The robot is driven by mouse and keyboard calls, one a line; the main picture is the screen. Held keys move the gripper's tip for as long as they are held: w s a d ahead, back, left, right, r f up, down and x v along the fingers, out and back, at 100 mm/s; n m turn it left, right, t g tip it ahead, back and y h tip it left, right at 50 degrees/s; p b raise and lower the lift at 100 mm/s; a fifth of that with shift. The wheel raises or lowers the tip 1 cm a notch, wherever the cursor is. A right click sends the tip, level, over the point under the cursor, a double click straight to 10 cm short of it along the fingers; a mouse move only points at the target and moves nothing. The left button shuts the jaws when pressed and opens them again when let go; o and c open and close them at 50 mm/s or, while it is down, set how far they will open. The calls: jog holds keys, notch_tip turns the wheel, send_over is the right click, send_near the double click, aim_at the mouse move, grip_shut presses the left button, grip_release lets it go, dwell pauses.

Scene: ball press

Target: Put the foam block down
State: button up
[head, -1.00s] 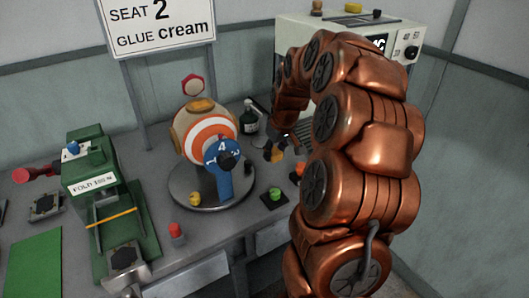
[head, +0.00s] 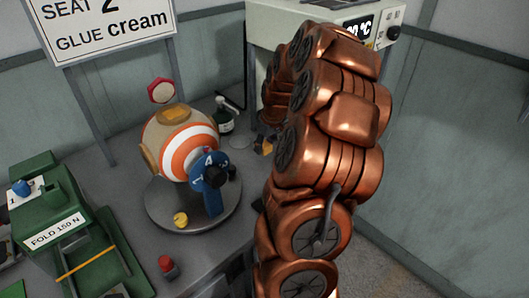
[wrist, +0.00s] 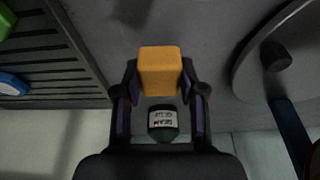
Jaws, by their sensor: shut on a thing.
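The foam block (wrist: 160,72) is orange-yellow and sits between the fingertips of my gripper (wrist: 160,85) in the wrist view. My gripper is shut on it. I cannot tell whether the block touches the surface below.
The striped ball (head: 187,147) sits on a round turntable (head: 166,212). A slatted rack (wrist: 45,55) lies left in the wrist view. Bare grey surface surrounds the block.

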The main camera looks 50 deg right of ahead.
aim_at(265, 153)
jog(key=shift+s+f+p, duration=0.1)
jog(key=shift+f+p, duration=0.25)
jog(key=shift+f, duration=1.65)
jog(key=shift+f, duration=0.1)
jog(key=o, duration=1)
jog(key=b+v, duration=0.1)
jog(key=v, duration=1.1)
jog(key=shift+b, duration=0.4)
